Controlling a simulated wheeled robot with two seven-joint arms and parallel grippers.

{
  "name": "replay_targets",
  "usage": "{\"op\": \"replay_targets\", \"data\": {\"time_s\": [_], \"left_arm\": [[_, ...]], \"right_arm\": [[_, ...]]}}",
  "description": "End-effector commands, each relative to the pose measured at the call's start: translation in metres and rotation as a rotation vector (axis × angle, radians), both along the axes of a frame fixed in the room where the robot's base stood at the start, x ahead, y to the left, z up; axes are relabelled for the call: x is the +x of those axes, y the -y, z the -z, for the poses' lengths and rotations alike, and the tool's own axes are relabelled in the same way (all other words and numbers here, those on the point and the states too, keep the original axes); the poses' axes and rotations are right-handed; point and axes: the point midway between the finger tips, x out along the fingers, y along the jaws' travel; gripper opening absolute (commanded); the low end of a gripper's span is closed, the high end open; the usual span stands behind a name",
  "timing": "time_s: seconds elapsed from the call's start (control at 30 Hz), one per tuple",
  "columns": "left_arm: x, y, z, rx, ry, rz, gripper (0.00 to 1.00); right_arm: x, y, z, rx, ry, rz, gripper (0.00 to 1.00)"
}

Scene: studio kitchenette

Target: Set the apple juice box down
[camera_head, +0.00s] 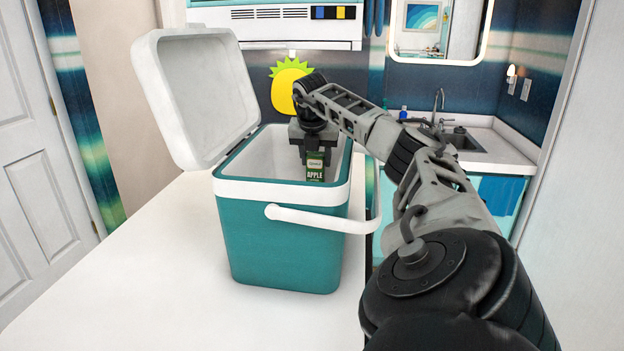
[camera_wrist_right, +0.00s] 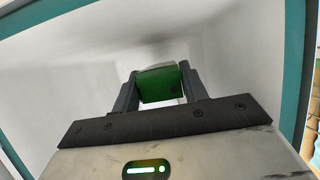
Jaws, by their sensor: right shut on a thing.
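The apple juice box (camera_head: 315,167) is a small dark green carton with "APPLE" on its front. My right gripper (camera_head: 314,150) is shut on it and holds it upright inside the open teal cooler (camera_head: 283,238). In the right wrist view the green juice box (camera_wrist_right: 163,84) sits between the two fingers (camera_wrist_right: 162,92), with the white inner walls of the cooler around it. I cannot tell whether the box touches the cooler floor; its lower end is hidden behind the front rim. My left gripper is not in view.
The cooler's white lid (camera_head: 197,97) stands open on the left. Its white handle (camera_head: 318,219) hangs across the front right. The white counter (camera_head: 178,262) is clear to the left and front. A sink (camera_head: 462,141) lies at the back right.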

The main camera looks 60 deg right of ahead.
Motion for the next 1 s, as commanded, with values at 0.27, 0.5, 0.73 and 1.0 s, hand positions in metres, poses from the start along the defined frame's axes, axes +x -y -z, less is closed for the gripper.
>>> {"op": "replay_targets", "data": {"time_s": [0.27, 0.5, 0.73, 1.0], "left_arm": [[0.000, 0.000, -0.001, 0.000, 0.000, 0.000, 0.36], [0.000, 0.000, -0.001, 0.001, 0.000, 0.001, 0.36], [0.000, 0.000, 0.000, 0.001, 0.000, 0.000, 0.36], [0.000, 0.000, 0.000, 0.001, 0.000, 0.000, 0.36]], "right_arm": [[0.000, 0.000, 0.034, -0.001, -0.003, -0.001, 0.01], [0.000, 0.000, 0.049, -0.002, 0.002, 0.001, 0.01], [0.000, 0.000, 0.051, -0.002, 0.002, 0.001, 0.01], [0.000, 0.000, 0.052, -0.001, 0.001, 0.000, 0.65]]}}
